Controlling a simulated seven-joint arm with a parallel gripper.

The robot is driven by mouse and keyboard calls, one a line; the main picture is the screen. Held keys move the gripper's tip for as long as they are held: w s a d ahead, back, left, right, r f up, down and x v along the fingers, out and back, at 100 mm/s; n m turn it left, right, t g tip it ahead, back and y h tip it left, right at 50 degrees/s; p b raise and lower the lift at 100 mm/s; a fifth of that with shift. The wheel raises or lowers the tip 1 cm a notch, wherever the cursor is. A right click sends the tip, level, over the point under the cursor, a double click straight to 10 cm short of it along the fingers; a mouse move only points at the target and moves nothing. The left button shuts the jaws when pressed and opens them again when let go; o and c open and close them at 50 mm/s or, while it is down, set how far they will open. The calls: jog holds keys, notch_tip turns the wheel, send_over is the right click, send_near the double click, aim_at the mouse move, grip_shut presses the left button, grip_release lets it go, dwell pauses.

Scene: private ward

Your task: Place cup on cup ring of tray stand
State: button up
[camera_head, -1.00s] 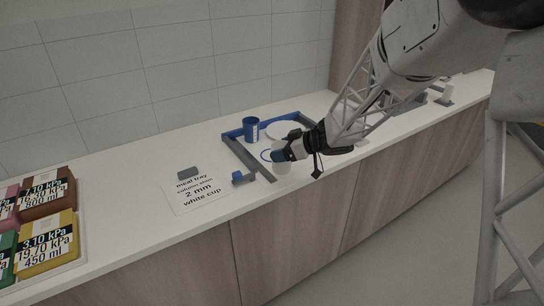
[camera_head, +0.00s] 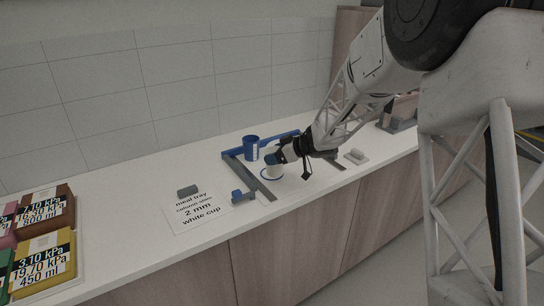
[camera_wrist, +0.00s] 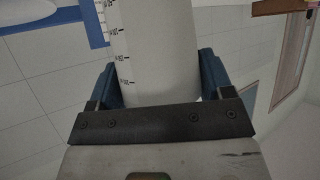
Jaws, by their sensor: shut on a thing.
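The white cup (camera_head: 273,171) is at the front of the tray stand, and it also fills the middle of the wrist view (camera_wrist: 168,50). My gripper (camera_head: 279,157) is shut on the cup, with one blue finger on each side of it in the wrist view. The tray stand (camera_head: 245,172) is a grey and blue frame on the counter. Its blue cup ring (camera_head: 271,180) shows around the cup's lower end. I cannot tell whether the cup's base rests inside it. A blue cup (camera_head: 251,148) stands at the back left of the stand.
A printed sign (camera_head: 200,212) lies on the counter left of the stand, with a grey block (camera_head: 188,191) behind it. A small blue part (camera_head: 237,196) sits at the stand's left corner. Colored boxes (camera_head: 40,260) stand far left. A grey piece (camera_head: 356,156) lies right.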

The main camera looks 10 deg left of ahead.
jog(key=shift+w+a+f, duration=0.1)
jog(key=shift+w+a, duration=0.3)
jog(key=shift+w, duration=0.5)
jog(key=shift+w+a+f, duration=0.1)
jog(key=shift+w+a, duration=0.25)
jog(key=shift+w, duration=0.55)
jog(key=shift+w+a+f, duration=0.1)
jog(key=shift+w+a, duration=0.3)
jog(key=shift+w, duration=0.5)
jog(key=shift+f, duration=1.7)
jog(key=shift+f, duration=0.15)
jog(key=o, duration=0.9)
jog(key=shift+r, duration=0.2)
jog(key=v, duration=1.2)
